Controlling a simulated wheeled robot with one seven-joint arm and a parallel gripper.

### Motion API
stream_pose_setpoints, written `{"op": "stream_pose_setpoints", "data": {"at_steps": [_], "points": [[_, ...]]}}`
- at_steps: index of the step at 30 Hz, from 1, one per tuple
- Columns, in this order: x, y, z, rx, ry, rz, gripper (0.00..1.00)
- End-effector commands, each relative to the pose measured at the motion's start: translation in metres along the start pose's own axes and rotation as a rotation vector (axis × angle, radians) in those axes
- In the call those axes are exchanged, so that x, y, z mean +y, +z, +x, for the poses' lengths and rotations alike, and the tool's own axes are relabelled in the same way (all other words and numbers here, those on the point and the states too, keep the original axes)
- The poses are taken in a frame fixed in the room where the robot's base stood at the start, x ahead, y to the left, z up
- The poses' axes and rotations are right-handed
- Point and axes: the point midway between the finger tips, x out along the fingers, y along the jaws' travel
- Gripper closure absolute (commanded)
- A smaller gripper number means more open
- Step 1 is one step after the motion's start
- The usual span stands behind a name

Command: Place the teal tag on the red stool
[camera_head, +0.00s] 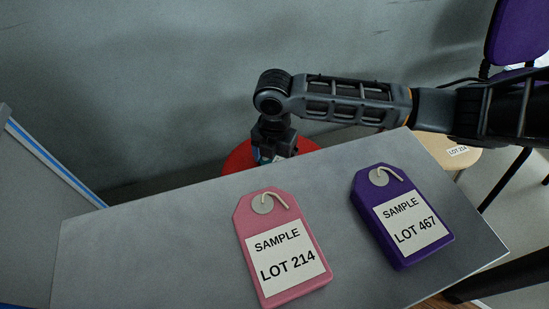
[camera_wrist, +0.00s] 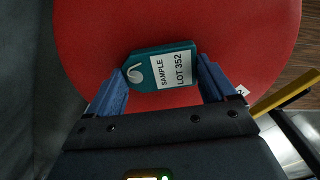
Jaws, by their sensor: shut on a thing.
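The teal tag (camera_wrist: 150,52) has a white label reading SAMPLE LOT 352. In the wrist view it sits between the blue fingers of my gripper (camera_wrist: 162,75), which is shut on it. The red stool (camera_wrist: 230,30) fills most of the view beneath the tag; whether the tag touches the seat I cannot tell. In the head view the red stool (camera_head: 237,160) shows behind the grey table, partly hidden by the table and my arm. My gripper (camera_head: 266,157) points down over it, and the tag is mostly hidden there.
A grey table (camera_head: 150,240) holds a pink tag (camera_head: 282,245) labelled LOT 214 and a purple tag (camera_head: 402,215) labelled LOT 467. A wooden stool (camera_head: 435,147) labelled LOT 214 and a purple chair (camera_head: 515,35) stand at the right. A grey wall is behind.

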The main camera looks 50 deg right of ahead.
Motion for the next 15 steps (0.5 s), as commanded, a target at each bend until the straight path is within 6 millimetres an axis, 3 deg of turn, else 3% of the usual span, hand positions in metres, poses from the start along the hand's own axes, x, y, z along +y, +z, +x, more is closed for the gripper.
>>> {"op": "stream_pose_setpoints", "data": {"at_steps": [5, 6, 9, 15], "points": [[-0.0001, 0.0001, 0.0048, 0.000, 0.000, 0.000, 0.45], [0.0000, 0.0001, 0.0039, 0.000, 0.000, 0.000, 0.12], [0.0000, 0.0000, 0.0038, 0.000, 0.000, 0.000, 0.03], [-0.0001, 0.0000, 0.0037, 0.000, 0.000, 0.000, 0.00]]}}
